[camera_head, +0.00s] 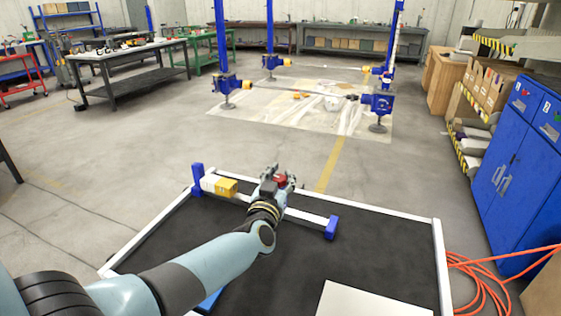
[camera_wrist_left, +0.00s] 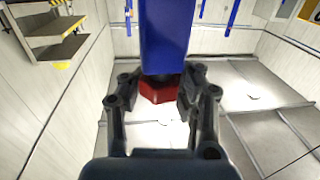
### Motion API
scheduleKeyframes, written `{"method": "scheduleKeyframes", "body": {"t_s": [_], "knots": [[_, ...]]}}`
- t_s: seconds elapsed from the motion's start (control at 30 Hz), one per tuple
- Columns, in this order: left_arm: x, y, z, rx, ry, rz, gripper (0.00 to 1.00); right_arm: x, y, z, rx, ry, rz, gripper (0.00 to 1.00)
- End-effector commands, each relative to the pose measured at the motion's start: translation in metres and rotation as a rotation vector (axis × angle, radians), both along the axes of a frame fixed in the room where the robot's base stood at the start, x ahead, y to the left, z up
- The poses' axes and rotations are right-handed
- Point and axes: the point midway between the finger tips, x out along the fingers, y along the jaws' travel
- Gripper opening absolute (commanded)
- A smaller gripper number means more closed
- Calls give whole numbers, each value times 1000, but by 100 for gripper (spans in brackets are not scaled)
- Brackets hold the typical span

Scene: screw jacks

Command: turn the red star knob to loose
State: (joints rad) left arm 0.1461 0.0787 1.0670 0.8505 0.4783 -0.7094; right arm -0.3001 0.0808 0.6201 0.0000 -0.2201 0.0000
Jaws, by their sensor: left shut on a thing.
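The red star knob (camera_wrist_left: 157,90) sits between the two fingers of my left gripper (camera_wrist_left: 160,104) in the left wrist view, just below a blue block (camera_wrist_left: 165,38). The fingers are shut on the knob from both sides, and they hide its edges. In the head view, my left gripper (camera_head: 277,178) is at the white rail beyond the dark mat, with a bit of the red knob (camera_head: 281,180) showing among its dark parts. Which way the knob is turned cannot be told. My right gripper is not in view.
A yellow block (camera_head: 227,187) is on the rail left of my gripper, and a blue end piece (camera_head: 331,227) is to its right. A white panel (camera_head: 365,302) lies on the dark mat (camera_head: 350,258). Blue jack columns (camera_head: 220,40) stand further back. Orange hose (camera_head: 480,275) lies at right.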

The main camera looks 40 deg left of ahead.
Motion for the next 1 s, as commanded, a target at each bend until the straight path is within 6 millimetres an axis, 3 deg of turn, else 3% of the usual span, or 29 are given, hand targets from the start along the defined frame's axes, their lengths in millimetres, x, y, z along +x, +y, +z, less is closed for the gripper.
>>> {"method": "scheduleKeyframes", "body": {"t_s": [0.03,0.3,0.97,1.0], "knots": [[1,-2,4,-4,2,23,0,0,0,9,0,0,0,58],[0,-1,0,-2,1,115,0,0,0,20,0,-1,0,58],[0,-1,-2,-3,2,137,0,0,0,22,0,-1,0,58],[0,-1,-2,-3,3,137,10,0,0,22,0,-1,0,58]]}}
